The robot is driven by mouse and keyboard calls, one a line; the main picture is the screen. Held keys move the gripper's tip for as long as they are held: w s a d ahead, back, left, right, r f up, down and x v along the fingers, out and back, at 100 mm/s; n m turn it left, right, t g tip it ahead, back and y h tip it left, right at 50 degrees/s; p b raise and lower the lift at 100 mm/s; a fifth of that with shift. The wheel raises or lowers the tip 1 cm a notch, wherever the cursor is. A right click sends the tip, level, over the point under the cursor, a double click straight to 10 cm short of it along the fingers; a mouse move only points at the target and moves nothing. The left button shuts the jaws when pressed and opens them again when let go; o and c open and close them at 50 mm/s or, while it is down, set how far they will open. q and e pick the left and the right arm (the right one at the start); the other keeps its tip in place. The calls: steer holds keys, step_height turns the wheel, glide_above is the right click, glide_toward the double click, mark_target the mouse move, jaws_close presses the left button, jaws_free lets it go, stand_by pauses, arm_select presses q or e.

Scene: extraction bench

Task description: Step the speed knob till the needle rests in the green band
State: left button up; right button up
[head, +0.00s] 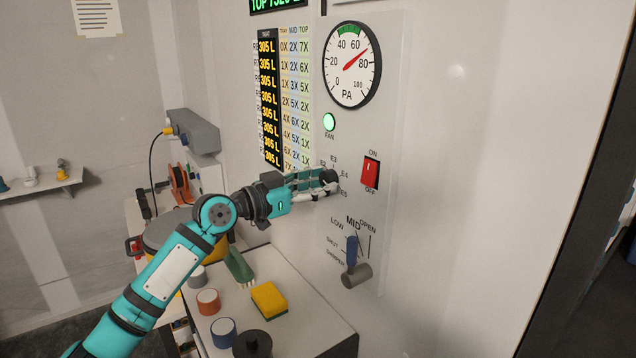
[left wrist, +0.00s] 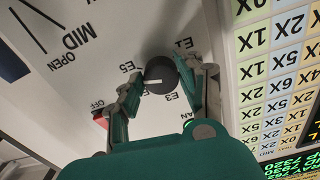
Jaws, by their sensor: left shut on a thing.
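The speed knob (left wrist: 160,72) is a dark round dial with a white pointer line, seen upside down in the left wrist view. The line points to the side between E5 and E3; the E4 label is hidden there. My left gripper (head: 328,181) is shut on the knob, one finger on each side, in the left wrist view (left wrist: 162,90). The round PA gauge (head: 351,88) is above it. Its red needle (head: 356,60) points up and right, between 60 and 80, to the right of the green band (head: 350,30). My right gripper is not in view.
A red ON/OFF switch (head: 371,172) sits right of the knob, and a lit green FAN lamp (head: 329,122) above. A blue-handled damper lever (head: 351,250) is below. The bench (head: 305,312) holds a yellow sponge (head: 269,299) and several round pots.

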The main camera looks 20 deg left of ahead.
arm_select(q)
steer(key=n+p, duration=0.1)
steer(key=n, duration=0.3)
steer(key=shift+r+n+p, duration=0.2)
steer(key=shift+n+p, duration=0.1)
steer(key=shift+p, duration=0.05)
steer(key=n+p, duration=0.2)
steer(key=n, duration=0.2)
steer(key=shift+n, duration=0.3)
steer(key=o, duration=1.2)
steer(key=shift+f, duration=0.1)
steer(key=shift+c, duration=0.2)
steer(key=shift+s, duration=0.1)
steer(key=v, duration=1.2)
